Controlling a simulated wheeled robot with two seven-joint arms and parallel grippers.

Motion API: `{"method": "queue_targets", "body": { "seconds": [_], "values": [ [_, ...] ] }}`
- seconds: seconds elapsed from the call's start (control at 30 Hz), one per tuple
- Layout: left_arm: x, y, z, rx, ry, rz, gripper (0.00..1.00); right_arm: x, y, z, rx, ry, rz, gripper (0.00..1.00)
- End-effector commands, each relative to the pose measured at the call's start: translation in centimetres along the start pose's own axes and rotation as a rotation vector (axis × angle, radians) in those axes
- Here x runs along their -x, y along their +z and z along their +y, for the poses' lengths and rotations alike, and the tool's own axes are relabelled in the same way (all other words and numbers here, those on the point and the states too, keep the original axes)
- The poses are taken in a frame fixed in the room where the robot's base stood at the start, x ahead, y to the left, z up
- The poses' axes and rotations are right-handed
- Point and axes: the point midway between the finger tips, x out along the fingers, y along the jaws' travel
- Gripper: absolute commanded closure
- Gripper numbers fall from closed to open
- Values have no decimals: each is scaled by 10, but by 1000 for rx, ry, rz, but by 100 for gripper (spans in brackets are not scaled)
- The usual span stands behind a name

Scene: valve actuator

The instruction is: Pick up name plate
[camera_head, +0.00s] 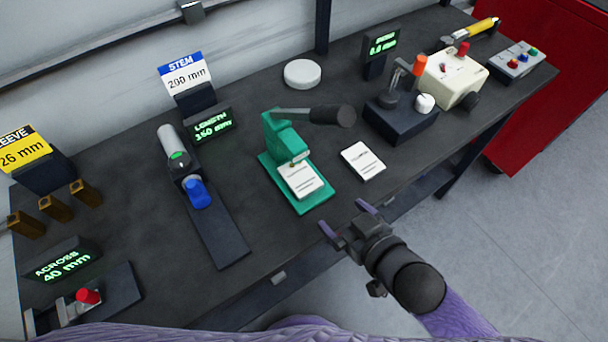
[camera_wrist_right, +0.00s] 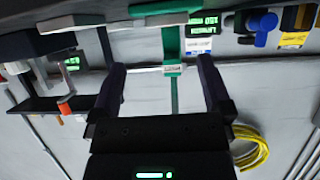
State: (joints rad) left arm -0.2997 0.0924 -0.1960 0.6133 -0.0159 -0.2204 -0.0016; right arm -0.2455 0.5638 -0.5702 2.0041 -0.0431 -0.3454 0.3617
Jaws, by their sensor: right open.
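A white name plate (camera_head: 363,161) with dark print lies flat on the dark bench, right of the green press (camera_head: 285,135). Another white printed plate (camera_head: 300,180) rests on the press's green base. My right gripper (camera_head: 348,218) is open and empty at the bench's front edge, below and apart from the loose plate in the head view. Its two fingers also show in the right wrist view (camera_wrist_right: 162,68), with the green press (camera_wrist_right: 172,42) beyond them. The plates are hard to make out there. My left gripper is not in view.
The press's dark-knobbed lever (camera_head: 333,115) extends above the loose plate. A black fixture (camera_head: 400,122) with an orange-topped lever and a cream box (camera_head: 452,80) stand to the right. A white disc (camera_head: 302,73) lies behind. Bench space in front of the loose plate is clear.

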Motion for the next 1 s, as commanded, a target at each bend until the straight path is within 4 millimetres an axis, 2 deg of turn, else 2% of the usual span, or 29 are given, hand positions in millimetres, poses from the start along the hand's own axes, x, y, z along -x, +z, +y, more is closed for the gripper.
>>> {"method": "queue_targets", "body": {
  "seconds": [0.1, 0.6, 0.83, 0.87, 1.0],
  "values": [
    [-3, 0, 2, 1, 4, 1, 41, -8, 0, -3, 15, -45, 48, 0],
    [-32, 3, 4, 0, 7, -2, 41, -98, -7, -9, 15, -50, 52, 0],
    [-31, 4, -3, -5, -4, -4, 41, -100, -9, -9, 15, -50, 51, 0],
    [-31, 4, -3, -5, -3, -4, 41, -100, -9, -9, 15, -50, 51, 2],
    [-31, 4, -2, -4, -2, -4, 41, -100, -9, -9, 15, -50, 51, 32]
  ]
}}
